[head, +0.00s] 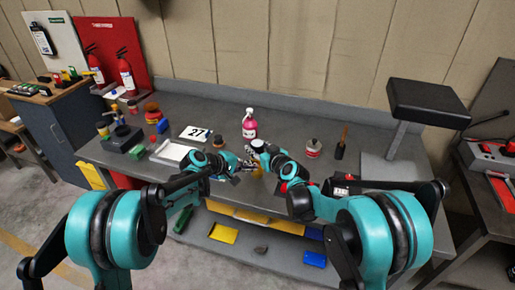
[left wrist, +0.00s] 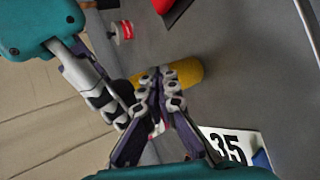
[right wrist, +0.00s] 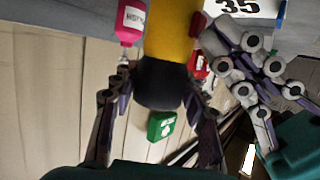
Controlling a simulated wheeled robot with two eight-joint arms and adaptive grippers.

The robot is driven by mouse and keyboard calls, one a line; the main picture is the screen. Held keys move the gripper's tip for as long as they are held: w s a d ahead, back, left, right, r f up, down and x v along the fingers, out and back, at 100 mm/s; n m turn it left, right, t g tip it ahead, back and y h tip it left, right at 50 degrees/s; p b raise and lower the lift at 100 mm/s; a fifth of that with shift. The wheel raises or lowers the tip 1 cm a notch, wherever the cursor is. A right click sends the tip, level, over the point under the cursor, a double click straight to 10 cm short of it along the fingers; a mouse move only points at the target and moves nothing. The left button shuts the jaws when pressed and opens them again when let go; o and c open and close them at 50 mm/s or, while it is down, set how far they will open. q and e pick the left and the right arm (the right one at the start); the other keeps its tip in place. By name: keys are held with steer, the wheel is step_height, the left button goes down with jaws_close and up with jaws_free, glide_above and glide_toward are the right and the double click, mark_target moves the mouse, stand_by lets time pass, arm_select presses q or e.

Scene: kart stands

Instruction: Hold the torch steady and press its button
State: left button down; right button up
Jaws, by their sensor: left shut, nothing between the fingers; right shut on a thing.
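The torch has a yellow body and a black end. In the right wrist view the torch (right wrist: 168,35) stands between the fingers of my right gripper (right wrist: 157,80), which is shut on it; the black end points toward the camera. In the left wrist view its yellow body (left wrist: 185,73) shows behind the tips of my left gripper (left wrist: 160,82), which is shut and empty. I cannot tell whether those tips touch it. In the head view my left gripper (head: 247,165) is close beside my right gripper (head: 263,152), above the bench.
A number 35 card (left wrist: 229,147) lies near the left gripper.

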arm_select(q)
steer(key=shift+w+d, duration=0.1)
steer(key=shift+w, duration=0.2)
steer(key=shift+s, duration=0.55)
steer(key=s+a, duration=0.2)
steer(key=s, duration=0.3)
steer(key=shift+s, duration=0.3)
steer(key=shift+a, duration=0.1)
